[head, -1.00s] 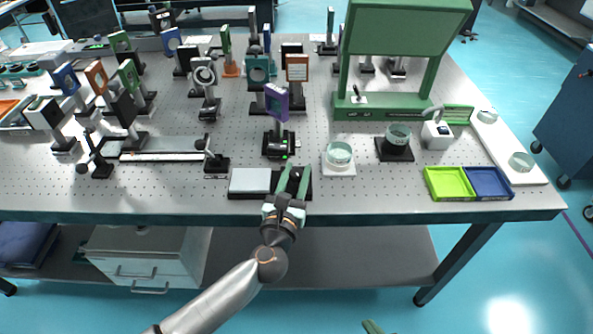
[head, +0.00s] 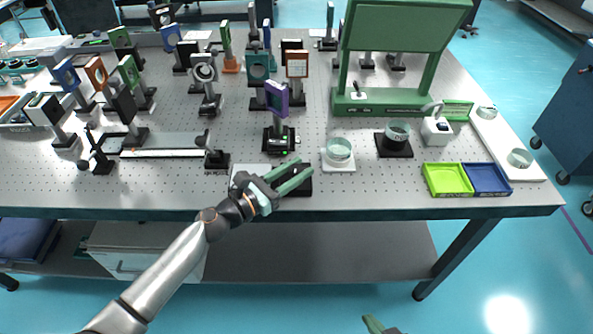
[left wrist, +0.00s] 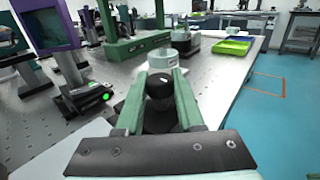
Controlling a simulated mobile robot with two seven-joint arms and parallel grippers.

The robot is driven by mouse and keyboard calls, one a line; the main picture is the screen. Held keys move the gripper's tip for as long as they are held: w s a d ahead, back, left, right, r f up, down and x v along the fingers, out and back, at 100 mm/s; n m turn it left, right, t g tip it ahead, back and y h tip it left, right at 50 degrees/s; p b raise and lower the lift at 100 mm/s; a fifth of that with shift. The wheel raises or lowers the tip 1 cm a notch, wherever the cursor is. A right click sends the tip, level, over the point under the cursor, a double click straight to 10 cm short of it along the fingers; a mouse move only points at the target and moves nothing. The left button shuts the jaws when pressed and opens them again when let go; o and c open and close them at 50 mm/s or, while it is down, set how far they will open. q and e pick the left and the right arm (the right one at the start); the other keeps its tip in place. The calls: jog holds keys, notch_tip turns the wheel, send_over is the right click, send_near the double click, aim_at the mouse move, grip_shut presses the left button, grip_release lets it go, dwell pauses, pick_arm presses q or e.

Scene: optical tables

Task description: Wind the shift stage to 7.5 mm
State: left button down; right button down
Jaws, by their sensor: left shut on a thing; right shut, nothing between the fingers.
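A low unit with a pale plate (head: 243,172) and a black base (head: 304,188) lies at the table's front edge. My left gripper (head: 299,173) comes in over it from the left. In the left wrist view its green fingers (left wrist: 160,88) are shut on a round black knob (left wrist: 159,86) with a small white mark. Behind it stands a black stage (head: 279,140) with a purple-framed optic (head: 277,98) and a green light. I cannot read any millimetre scale, nor tell which unit is the shift stage. My right gripper (head: 372,325) shows only a green tip at the bottom edge.
A glass dish on a white pad (head: 339,166) stands close right of the left fingers; another sits on a black pad (head: 394,152). Green (head: 447,192) and blue (head: 487,191) trays lie further right. A rail (head: 160,153) lies left. Several mounted optics stand behind.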

dwell(0.5)
pick_arm(q)
jog(key=c, duration=0.5)
grip_release()
jog(key=v, duration=1.2)
jog(key=shift+s+a+b, duration=0.1)
jog(key=shift+a+b, duration=0.2)
jog(key=shift+b, duration=0.1)
